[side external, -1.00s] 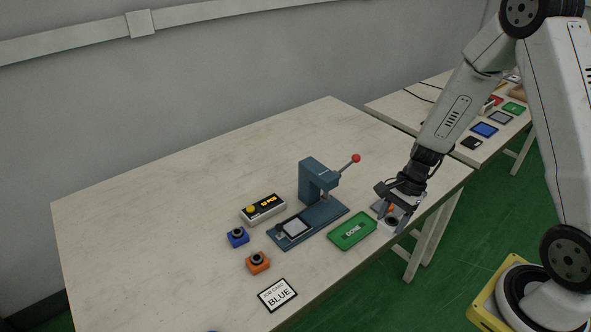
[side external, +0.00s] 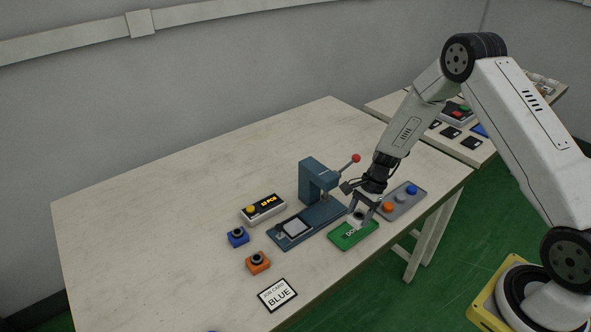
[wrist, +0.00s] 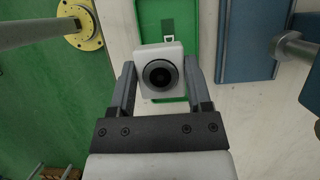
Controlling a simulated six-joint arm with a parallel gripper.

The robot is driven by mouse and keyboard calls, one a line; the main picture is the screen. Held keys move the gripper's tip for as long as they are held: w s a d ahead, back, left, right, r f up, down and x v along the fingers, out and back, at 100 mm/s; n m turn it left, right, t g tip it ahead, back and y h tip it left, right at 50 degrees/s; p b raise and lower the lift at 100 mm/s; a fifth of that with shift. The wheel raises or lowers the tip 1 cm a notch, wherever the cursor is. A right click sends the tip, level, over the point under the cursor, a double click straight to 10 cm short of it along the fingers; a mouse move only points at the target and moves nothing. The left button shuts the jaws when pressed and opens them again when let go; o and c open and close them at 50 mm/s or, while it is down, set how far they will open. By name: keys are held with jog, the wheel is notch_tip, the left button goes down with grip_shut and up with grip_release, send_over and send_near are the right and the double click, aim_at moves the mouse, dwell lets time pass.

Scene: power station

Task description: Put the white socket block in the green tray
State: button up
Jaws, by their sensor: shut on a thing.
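The white socket block (wrist: 160,70) has a round black socket and sits between my gripper's fingers in the wrist view. My gripper (side external: 362,212) is shut on it. In the side view the block (side external: 356,216) is partly hidden by the fingers. The green tray (side external: 350,238), with white lettering, lies flat near the table's front edge. The gripper and block are over the tray's far right part. The tray (wrist: 168,18) also shows behind the block in the wrist view. I cannot tell whether the block touches the tray.
A blue-grey press (side external: 316,190) with a red-knobbed lever stands left of my gripper. A grey tray (side external: 402,203) with coloured buttons lies to the right. A blue socket block (side external: 238,237), an orange one (side external: 258,262), a counter box (side external: 263,209) and a "BLUE" card (side external: 278,295) lie left.

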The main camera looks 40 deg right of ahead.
aim_at(355, 222)
jog(key=shift+w+f, duration=0.25)
jog(key=shift+f, duration=0.05)
jog(key=shift+w+f, duration=0.1)
jog(key=shift+w+f, duration=0.15)
jog(key=shift+f, duration=1.55)
jog(key=shift+f, duration=0.1)
jog(key=o, duration=1.3)
jog(key=shift+v, duration=6.1)
